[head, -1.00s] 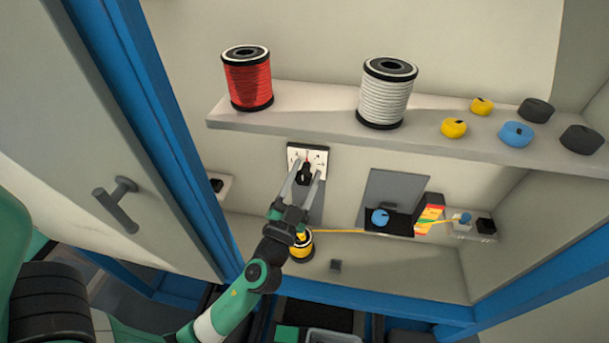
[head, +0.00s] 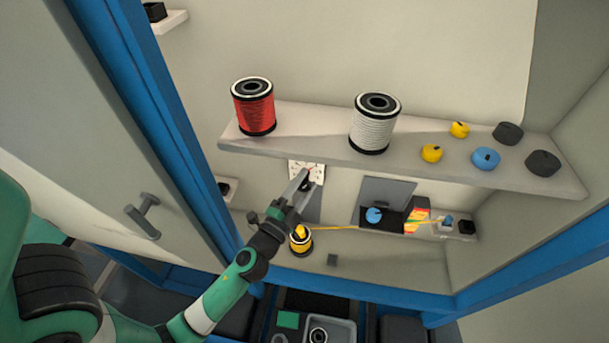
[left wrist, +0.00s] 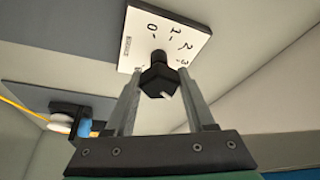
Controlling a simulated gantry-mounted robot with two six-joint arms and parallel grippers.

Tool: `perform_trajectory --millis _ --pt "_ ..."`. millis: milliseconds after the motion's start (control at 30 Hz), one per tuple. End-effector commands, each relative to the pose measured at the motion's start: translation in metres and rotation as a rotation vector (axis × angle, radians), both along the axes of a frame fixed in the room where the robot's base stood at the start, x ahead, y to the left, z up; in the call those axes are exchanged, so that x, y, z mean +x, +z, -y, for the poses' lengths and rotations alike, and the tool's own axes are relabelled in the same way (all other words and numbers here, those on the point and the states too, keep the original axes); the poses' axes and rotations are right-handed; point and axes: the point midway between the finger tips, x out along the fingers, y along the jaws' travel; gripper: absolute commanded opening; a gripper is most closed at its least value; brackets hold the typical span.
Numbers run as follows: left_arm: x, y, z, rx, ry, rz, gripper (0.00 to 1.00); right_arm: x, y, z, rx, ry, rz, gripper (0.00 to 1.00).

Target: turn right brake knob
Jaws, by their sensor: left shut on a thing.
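A black knob (left wrist: 158,78) with a pale pointer mark sits on a white plate with a numbered scale (left wrist: 172,38). In the head view the plate (head: 304,168) is on the back wall under the shelf, and the knob is partly hidden by my fingers. My left gripper (head: 307,184) is at the knob, with one finger on each side of it, shut on it. The left wrist view shows the knob between the two fingertips of the left gripper (left wrist: 157,82). My right gripper is in neither view.
The shelf (head: 400,168) above holds a red spool (head: 254,108), a white spool (head: 374,125) and several round knobs or caps. A yellow spool (head: 301,242) stands below, with a yellow cable running right to a black device with a blue knob (head: 374,215).

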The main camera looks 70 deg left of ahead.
Motion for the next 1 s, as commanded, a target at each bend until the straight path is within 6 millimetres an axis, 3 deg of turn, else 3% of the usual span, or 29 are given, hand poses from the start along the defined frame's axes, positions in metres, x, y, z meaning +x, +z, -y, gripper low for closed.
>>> perform_trajectory --millis 200,700,733,833,1000 --pt "0.0001 0.0021 0.0002 0.039 -0.001 -0.059 0.0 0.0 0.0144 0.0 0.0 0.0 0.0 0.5" --pt "0.0002 -0.0002 0.0002 0.051 0.0 -0.076 0.0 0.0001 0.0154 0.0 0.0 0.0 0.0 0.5" --pt "0.0002 -0.0002 0.0002 0.051 0.0 -0.076 0.6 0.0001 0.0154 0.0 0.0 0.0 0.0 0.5" --pt "0.0002 -0.0002 0.0002 0.051 0.0 -0.076 0.78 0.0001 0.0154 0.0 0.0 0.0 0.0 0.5" --pt "0.0002 -0.0002 0.0001 0.05 -0.001 -0.076 0.8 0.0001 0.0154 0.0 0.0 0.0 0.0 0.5"
